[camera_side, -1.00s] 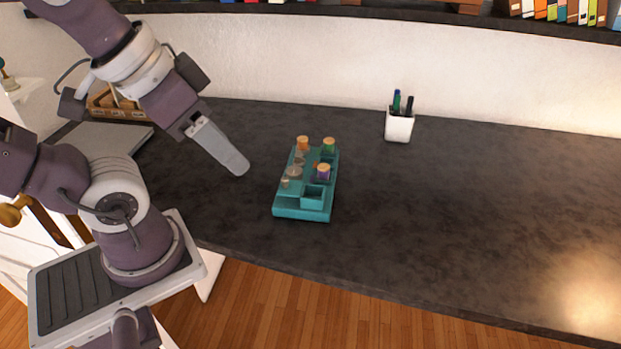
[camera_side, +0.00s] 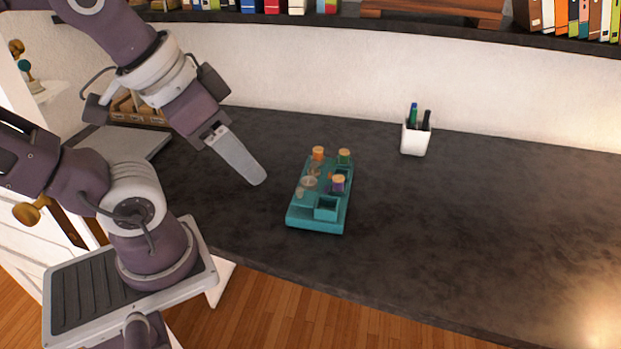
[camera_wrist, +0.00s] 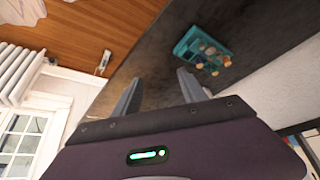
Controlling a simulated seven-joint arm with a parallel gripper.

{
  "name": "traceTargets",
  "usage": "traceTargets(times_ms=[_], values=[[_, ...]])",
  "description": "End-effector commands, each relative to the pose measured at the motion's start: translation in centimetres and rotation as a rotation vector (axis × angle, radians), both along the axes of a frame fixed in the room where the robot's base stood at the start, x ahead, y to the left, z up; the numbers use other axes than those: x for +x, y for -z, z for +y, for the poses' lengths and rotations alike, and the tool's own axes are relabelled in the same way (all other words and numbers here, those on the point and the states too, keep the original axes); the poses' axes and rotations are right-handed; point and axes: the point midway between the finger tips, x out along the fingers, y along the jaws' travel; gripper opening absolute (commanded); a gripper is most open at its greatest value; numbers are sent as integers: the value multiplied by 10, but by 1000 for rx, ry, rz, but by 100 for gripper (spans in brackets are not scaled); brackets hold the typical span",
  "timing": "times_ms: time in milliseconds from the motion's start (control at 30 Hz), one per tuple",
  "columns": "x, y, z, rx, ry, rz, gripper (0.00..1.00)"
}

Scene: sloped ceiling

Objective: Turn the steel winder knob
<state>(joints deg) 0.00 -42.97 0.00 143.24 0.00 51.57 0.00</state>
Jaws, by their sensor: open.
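A teal block (camera_side: 300,221) with several small fittings lies on the dark worktop. It also shows near the top of the wrist view (camera_wrist: 188,40). A pale grey, round fitting (camera_side: 309,182) on its left half may be the steel winder knob, but it is too small to be sure. Orange-topped (camera_side: 318,153), green (camera_side: 344,158) and purple (camera_side: 338,185) fittings stand around it. My gripper (camera_side: 258,180) is above the worktop, left of the block and apart from it. In the wrist view its two fingers (camera_wrist: 160,78) are spread with nothing between them.
A white pen cup (camera_side: 414,140) stands behind and right of the block. A wooden box (camera_side: 140,108) and a grey slab (camera_side: 125,143) are at the left back. The worktop (camera_side: 480,230) right of the block is clear. Shelves with books (camera_side: 575,20) run above the back wall.

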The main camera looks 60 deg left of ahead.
Motion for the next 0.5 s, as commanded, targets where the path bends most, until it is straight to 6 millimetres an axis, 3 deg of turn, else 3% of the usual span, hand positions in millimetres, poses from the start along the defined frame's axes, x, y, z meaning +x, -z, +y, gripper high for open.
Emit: traceTargets(times_ms=[133, 233, 367, 500], values=[[1, 0, 0, 4, 5, 2, 48], [21, -1, 9, 64, 73, 41, 48], [86, 11, 40, 249, 319, 167, 48], [160, 60, 86, 454, 670, 344, 48]])
